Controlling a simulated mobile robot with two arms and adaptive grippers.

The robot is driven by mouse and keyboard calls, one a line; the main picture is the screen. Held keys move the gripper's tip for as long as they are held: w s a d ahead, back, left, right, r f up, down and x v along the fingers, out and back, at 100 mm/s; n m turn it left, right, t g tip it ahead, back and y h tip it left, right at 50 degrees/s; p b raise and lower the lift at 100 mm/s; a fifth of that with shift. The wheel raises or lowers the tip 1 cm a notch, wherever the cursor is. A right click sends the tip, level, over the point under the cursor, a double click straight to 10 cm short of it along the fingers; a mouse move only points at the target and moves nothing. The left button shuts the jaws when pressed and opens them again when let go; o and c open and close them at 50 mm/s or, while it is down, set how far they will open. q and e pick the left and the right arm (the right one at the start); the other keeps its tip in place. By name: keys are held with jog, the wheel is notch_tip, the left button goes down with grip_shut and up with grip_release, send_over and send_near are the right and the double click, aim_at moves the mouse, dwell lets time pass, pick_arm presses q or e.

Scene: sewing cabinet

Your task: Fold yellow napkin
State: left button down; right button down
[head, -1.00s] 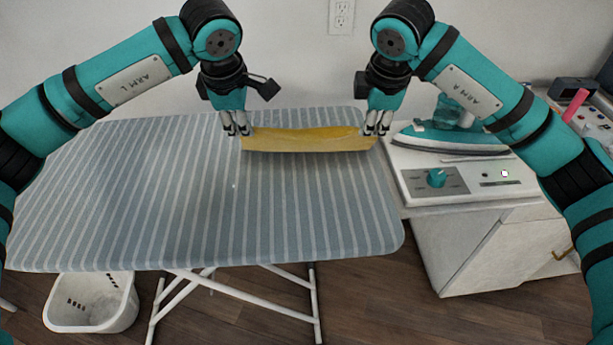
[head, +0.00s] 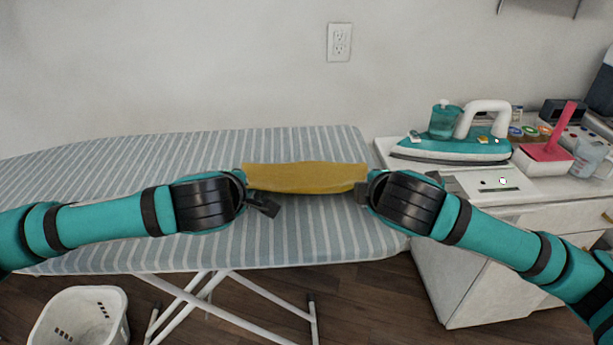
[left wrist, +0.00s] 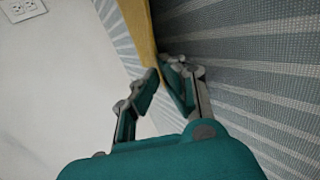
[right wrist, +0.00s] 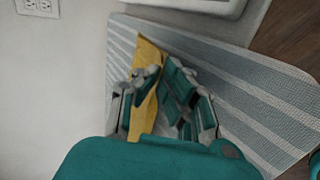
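The yellow napkin (head: 305,177) is a narrow strip stretched left to right between my two wrists, over the striped ironing board (head: 300,228). My left gripper (left wrist: 166,76) is at its left end, with the napkin (left wrist: 141,28) running in between the close fingertips. My right gripper (right wrist: 160,72) is at its right end; the napkin (right wrist: 148,55) passes between its fingers and hangs down inside them. Both look shut on the cloth. Whether the lower edge touches the board is unclear.
A white cabinet (head: 470,275) stands at the right, with a teal iron (head: 450,148), a pink-red holder (head: 543,158) and small bottles on top. A white basket (head: 80,318) is on the floor at lower left. The board's left side is clear.

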pick_arm(q)
jog(key=c, duration=1.7)
grip_release()
jog(key=shift+w, duration=0.15)
pick_arm(e)
jog(key=c, duration=1.7)
grip_release()
jog(key=shift+w+f, duration=0.1)
jog(key=shift+w, duration=0.05)
pick_arm(q)
jog(key=o, duration=0.5)
pick_arm(e)
jog(key=o, duration=0.5)
